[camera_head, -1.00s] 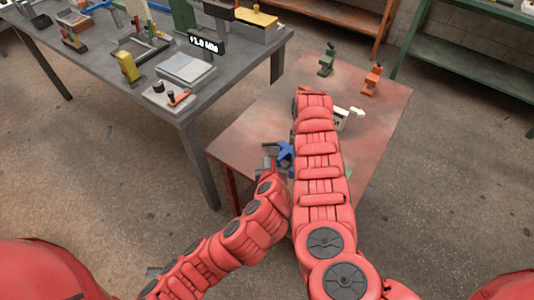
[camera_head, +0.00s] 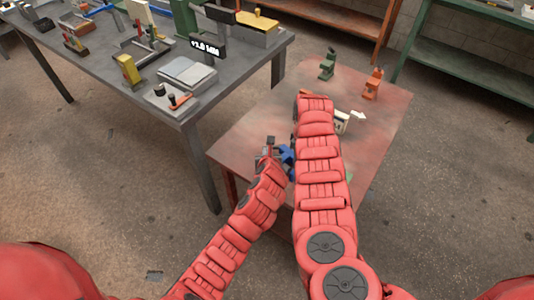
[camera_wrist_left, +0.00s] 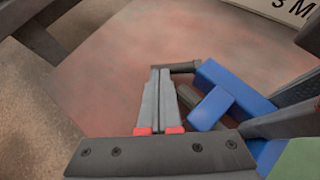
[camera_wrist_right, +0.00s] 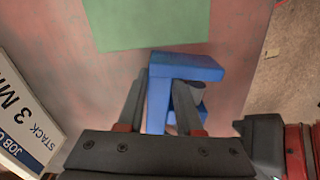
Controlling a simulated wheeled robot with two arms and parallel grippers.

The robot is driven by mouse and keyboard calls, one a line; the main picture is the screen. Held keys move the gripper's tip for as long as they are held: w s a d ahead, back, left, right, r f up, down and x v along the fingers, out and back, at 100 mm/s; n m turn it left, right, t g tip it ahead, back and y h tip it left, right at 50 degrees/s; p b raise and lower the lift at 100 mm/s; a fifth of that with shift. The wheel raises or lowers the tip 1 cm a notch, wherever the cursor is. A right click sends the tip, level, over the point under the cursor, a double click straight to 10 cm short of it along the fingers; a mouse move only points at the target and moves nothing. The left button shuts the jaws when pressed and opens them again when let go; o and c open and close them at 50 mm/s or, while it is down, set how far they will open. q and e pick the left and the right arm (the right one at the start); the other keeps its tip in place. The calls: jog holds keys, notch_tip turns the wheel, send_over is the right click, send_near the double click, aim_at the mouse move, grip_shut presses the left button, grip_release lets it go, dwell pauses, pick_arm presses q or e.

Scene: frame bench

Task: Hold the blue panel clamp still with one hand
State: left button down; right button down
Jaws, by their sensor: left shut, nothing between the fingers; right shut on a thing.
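The blue panel clamp (camera_head: 286,153) stands on the reddish table, partly hidden by my arms in the head view. In the right wrist view the clamp (camera_wrist_right: 188,68) is between the fingers of my right gripper (camera_wrist_right: 162,85), which is shut on it. My right gripper is hidden behind its own arm in the head view. My left gripper (camera_head: 268,146) is just left of the clamp. In the left wrist view its fingers (camera_wrist_left: 161,75) are shut and empty. They are close beside a dark bar (camera_wrist_left: 182,67) that reaches out from the clamp; contact cannot be told.
A green clamp (camera_head: 327,66) and an orange clamp (camera_head: 373,83) stand at the table's far side. A white sign (camera_wrist_right: 28,118) and a green patch (camera_wrist_right: 150,22) are near the clamp. A grey bench (camera_head: 225,75) with tools stands to the left.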

pick_arm(q)
jog(key=shift+w+a, duration=0.15)
jog(key=shift+w, duration=0.1)
dwell(0.5)
jog(key=shift+w+a, duration=0.4)
jog(key=shift+w, duration=0.3)
jog(key=shift+w+a+r, duration=0.1)
jog(key=shift+w, duration=0.95)
jog(key=shift+s, duration=0.15)
jog(key=shift+s+d, duration=0.45)
jog(key=shift+s, duration=0.1)
jog(key=s+a+r, duration=0.7)
jog(key=s, duration=0.1)
jog(key=shift+s+a+r, duration=0.3)
jog(key=shift+a, duration=0.1)
